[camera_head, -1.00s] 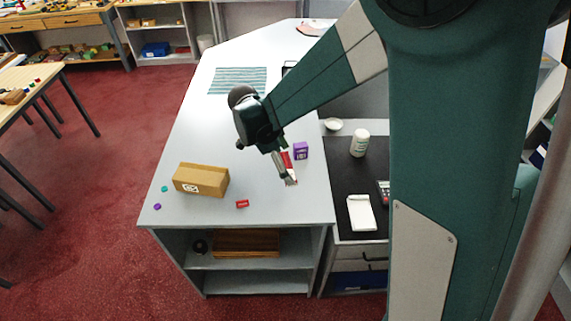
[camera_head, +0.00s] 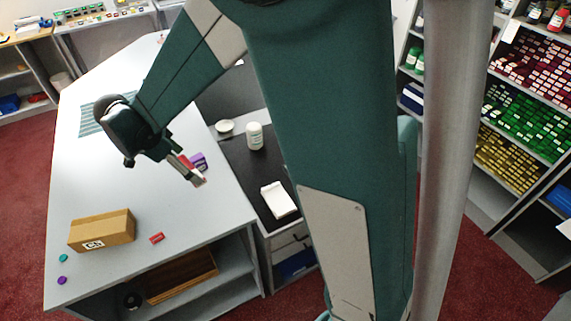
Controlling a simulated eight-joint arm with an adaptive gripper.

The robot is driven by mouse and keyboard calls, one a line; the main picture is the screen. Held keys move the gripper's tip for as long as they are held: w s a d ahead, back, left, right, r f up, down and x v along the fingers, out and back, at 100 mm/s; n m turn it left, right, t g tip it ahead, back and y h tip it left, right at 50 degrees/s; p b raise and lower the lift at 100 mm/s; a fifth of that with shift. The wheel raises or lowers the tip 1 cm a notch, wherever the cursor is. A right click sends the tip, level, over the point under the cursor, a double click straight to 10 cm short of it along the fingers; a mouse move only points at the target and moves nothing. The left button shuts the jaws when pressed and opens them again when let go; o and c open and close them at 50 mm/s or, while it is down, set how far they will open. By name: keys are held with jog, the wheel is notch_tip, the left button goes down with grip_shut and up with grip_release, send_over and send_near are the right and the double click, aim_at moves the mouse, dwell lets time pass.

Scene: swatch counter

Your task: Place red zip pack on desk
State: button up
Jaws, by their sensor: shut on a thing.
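My gripper (camera_head: 198,179) is above the light grey counter (camera_head: 110,185), near its right edge. It is shut on a red pack (camera_head: 185,161), which is largely hidden by the fingers. The black-topped desk (camera_head: 242,163) adjoins the counter on the right, and my gripper is to the left of it. A smaller red piece (camera_head: 156,238) with a pale label lies on the counter, apart from my gripper.
A cardboard box (camera_head: 101,231) is at the front left of the counter. The desk holds a white bottle (camera_head: 254,136), a small bowl (camera_head: 224,127) and a white pad (camera_head: 278,200). Colourful stocked shelves (camera_head: 520,110) stand at right.

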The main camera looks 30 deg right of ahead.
jog(key=w+d+f+n+t+y+b, duration=0.1)
jog(key=w+d+n+b, duration=0.25)
jog(key=w+d, duration=0.5)
jog(key=w+d+f+n+t+b, duration=0.1)
jog(key=w+d+n+b, duration=0.3)
jog(key=d, duration=0.8)
jog(key=w+d+r+n+t+y+b, duration=0.1)
jog(key=w+d+n+b, duration=0.15)
jog(key=d, duration=0.95)
jog(key=w+d+r+n+b, duration=0.1)
jog(key=w+d+b, duration=0.2)
jog(key=d, duration=0.9)
notch_tip(320, 180, down, 22)
jog(key=shift+w+a+r, duration=0.15)
jog(key=shift+r, duration=0.1)
jog(key=shift+f+b, duration=0.7)
jog(key=shift+f, duration=2.4)
jog(key=shift+f+b, duration=0.35)
jog(key=shift+f, duration=1.55)
